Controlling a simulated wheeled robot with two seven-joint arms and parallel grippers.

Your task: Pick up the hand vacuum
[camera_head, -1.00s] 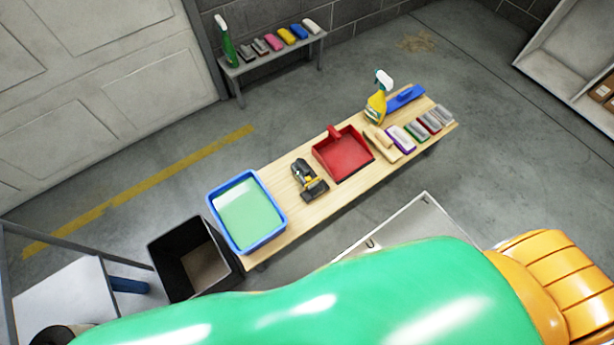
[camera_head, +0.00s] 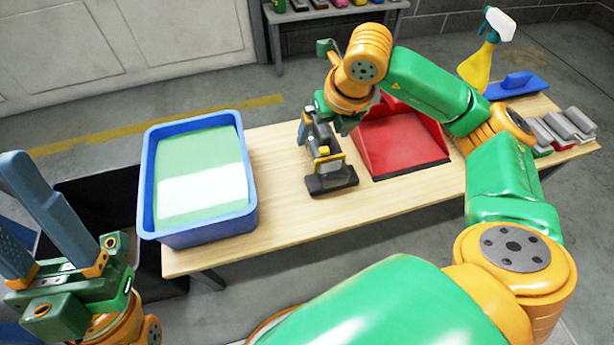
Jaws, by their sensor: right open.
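The hand vacuum (camera_head: 331,178), dark grey and black with a yellow part, sits on the wooden bench (camera_head: 280,205) between the blue tub and the red dustpan. My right gripper (camera_head: 308,132) reaches down from above at its far end. The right jaws are open. They overlap the upper part of the vacuum in the picture, and I cannot tell whether they touch it. My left gripper (camera_head: 32,212) is at the lower left, fingers upward and apart, empty and away from the vacuum.
The blue tub (camera_head: 250,213) with green contents stands left of the vacuum. The red dustpan (camera_head: 405,150) lies close on its right, under my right arm. A spray bottle (camera_head: 477,68), blue tool (camera_head: 518,84) and grey brushes (camera_head: 560,128) are farther right. A black bin (camera_head: 98,195) stands left.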

